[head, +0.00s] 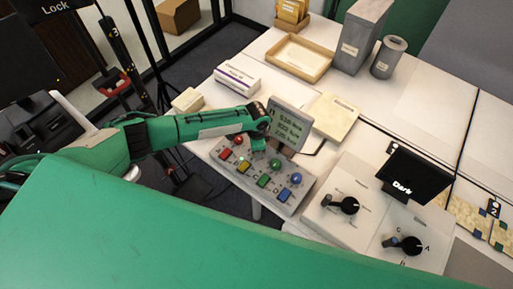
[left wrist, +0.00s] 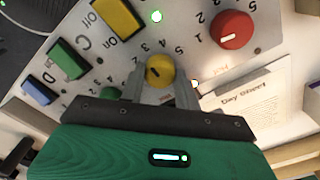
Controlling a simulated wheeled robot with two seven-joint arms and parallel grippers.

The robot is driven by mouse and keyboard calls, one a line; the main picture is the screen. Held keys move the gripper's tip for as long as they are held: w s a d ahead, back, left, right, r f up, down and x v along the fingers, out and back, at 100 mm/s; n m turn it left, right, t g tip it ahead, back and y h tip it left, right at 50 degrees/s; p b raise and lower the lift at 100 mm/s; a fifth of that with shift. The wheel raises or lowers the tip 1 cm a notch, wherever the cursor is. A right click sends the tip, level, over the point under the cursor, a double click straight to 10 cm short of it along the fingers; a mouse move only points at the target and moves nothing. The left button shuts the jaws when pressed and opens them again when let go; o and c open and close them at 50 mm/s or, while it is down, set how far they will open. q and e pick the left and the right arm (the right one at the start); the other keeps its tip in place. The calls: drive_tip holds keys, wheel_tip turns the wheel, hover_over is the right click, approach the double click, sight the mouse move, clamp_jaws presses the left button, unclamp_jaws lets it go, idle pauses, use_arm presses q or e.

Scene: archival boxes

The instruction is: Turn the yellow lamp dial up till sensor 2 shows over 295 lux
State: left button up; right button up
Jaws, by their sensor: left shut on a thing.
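The yellow dial (left wrist: 158,69) sits on the grey control panel (left wrist: 200,68) between the fingers of my left gripper (left wrist: 160,82), which is shut on it. In the head view my left gripper (head: 258,142) reaches down to the panel (head: 236,172) and hides the yellow dial. The dial's dark pointer mark shows, with printed numbers around it. A small tilted display (head: 289,124) stands behind the panel with several lines of lux readings, too small to read surely. My right gripper is not in view.
A red dial (left wrist: 232,30) lies close beside the yellow one; a green dial (head: 275,163) and blue dial (head: 296,178) are on the other side. Colored switches, including a yellow one (left wrist: 117,20), line the panel. A box with black knobs (head: 345,205) stands to the right.

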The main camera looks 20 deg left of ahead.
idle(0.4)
use_arm(q)
drive_tip(key=o, duration=1)
drive_tip(key=shift+c, duration=0.2)
wheel_tip(320, 180, up, 14)
drive_tip(key=b, duration=0.3)
drive_tip(key=shift+f, duration=0.1)
